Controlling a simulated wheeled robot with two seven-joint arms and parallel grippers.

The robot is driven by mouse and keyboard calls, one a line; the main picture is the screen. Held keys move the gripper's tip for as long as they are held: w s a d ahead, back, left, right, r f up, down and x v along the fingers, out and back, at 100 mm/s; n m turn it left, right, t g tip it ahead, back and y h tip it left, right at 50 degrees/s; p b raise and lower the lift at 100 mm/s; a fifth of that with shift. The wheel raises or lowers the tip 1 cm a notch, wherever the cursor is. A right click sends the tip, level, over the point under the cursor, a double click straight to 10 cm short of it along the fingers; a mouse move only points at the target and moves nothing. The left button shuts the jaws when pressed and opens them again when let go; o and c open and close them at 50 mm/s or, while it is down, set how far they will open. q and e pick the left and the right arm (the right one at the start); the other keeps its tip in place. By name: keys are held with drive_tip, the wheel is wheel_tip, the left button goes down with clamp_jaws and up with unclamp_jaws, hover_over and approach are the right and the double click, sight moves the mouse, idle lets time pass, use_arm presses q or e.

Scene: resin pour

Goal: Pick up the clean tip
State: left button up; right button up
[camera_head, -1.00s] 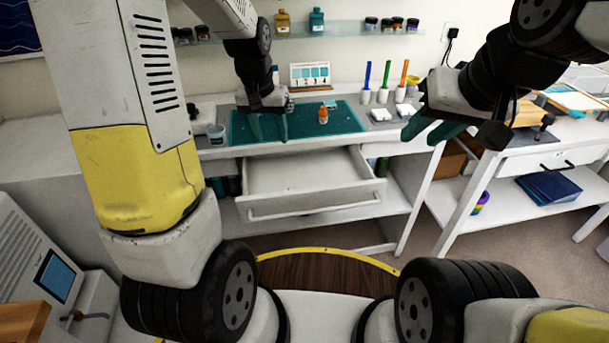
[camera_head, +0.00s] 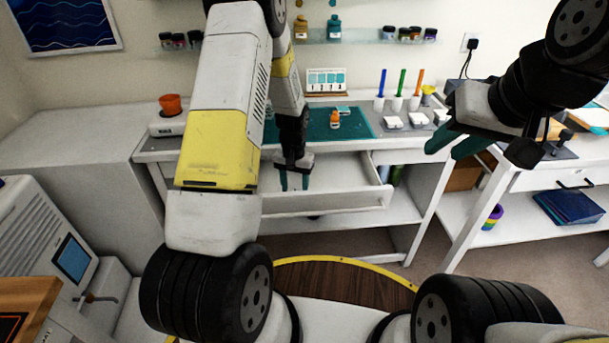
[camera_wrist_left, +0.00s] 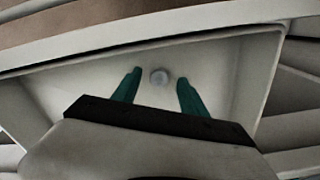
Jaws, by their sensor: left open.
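A small pale round thing (camera_wrist_left: 159,76), perhaps the clean tip, lies in the open white drawer (camera_wrist_left: 235,40) in the left wrist view. I cannot make it out in the head view. My left gripper (camera_wrist_left: 158,85) is open, with one teal finger on each side of it in that view; I cannot tell how far above it they are. In the head view my left gripper (camera_head: 295,182) points down over the drawer (camera_head: 345,204). My right gripper (camera_head: 442,152) looks open and empty, in the air right of the drawer.
On the bench stand a teal mat (camera_head: 352,126) with an orange-capped bottle (camera_head: 335,120), several coloured sticks in white holders (camera_head: 397,103), and an orange cup (camera_head: 170,104) on a white device. The drawer's walls and front surround my left fingers.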

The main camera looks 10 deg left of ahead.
use_arm(q)
drive_tip(key=shift+f, duration=0.65)
clamp_jaws()
